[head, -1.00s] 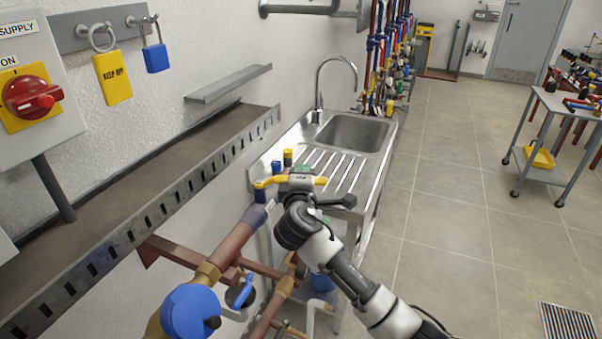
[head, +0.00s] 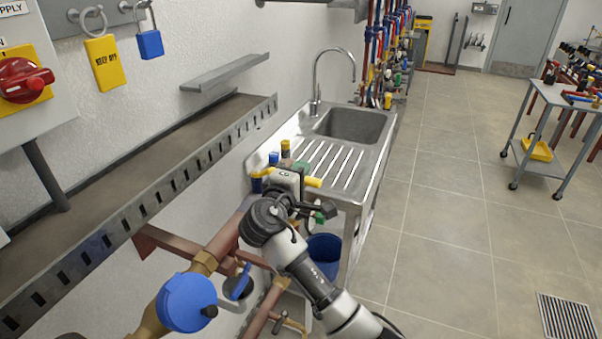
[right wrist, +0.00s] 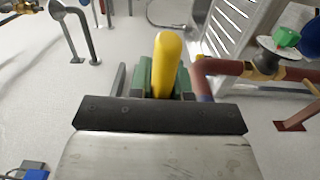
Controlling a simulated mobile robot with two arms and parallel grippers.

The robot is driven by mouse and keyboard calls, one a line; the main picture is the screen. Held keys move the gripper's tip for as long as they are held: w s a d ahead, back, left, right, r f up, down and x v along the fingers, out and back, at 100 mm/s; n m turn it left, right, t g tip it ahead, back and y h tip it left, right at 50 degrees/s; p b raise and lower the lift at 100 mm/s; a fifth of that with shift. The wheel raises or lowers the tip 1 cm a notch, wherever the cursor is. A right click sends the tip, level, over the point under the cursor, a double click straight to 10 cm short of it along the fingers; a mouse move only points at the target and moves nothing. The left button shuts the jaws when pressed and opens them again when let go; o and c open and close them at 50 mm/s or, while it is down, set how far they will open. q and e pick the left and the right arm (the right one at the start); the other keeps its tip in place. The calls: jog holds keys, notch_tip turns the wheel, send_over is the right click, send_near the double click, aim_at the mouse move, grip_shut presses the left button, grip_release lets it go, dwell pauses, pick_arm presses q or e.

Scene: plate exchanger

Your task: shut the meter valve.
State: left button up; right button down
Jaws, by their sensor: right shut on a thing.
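A yellow lever handle (right wrist: 168,62) stands up between the green finger pads of my right gripper (right wrist: 160,92) in the right wrist view. My right gripper is shut on it. In the head view, my right gripper (head: 290,186) is beside the near end of the sink, with yellow (head: 313,182) showing past it. The gripper hides most of the lever and its valve body there. The blue-capped round meter (head: 187,302) sits on the brass and copper pipe at the lower left. My left gripper is not in view.
A blue lever (head: 240,282) is beside the meter. The slotted metal tray (head: 120,215) runs along the wall on the left. The steel sink (head: 338,165) is behind the gripper, and a blue bucket (head: 324,250) is below it. Open tiled floor (head: 440,240) is to the right.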

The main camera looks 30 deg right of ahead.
jog(key=shift+f, duration=0.15)
jog(key=c, duration=1.1)
grip_release()
jog(key=shift+a, duration=0.1)
jog(key=shift+o, duration=0.2)
jog(key=b+v, duration=0.2)
jog(key=v, duration=0.9)
jog(key=shift+b, duration=0.4)
